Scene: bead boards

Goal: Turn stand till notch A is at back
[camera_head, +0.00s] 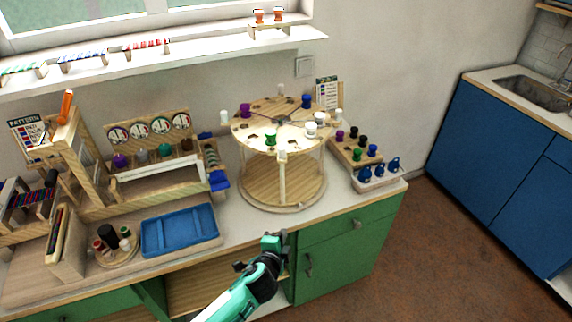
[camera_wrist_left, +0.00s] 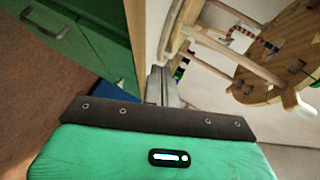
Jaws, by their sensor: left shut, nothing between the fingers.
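The round wooden stand (camera_head: 283,185) stands on the counter, with a round top plate carried by posts above a lower disc. The top bears purple, green, blue and white bobbins around its edge. I cannot make out a notch letter at this size. My left gripper (camera_head: 271,243) is shut and empty, in front of the counter's front edge and below the stand, apart from it. In the left wrist view the gripper's fingers (camera_wrist_left: 160,86) are together, and part of the stand (camera_wrist_left: 285,50) shows at the upper right. My right gripper is not in view.
A blue tray (camera_head: 180,231) and a round holder with small bottles (camera_head: 113,245) lie left of the stand. A wooden rack of bobbins (camera_head: 357,147) and a white tray with blue items (camera_head: 379,177) stand close at its right. Green cabinets (camera_head: 343,250) are below.

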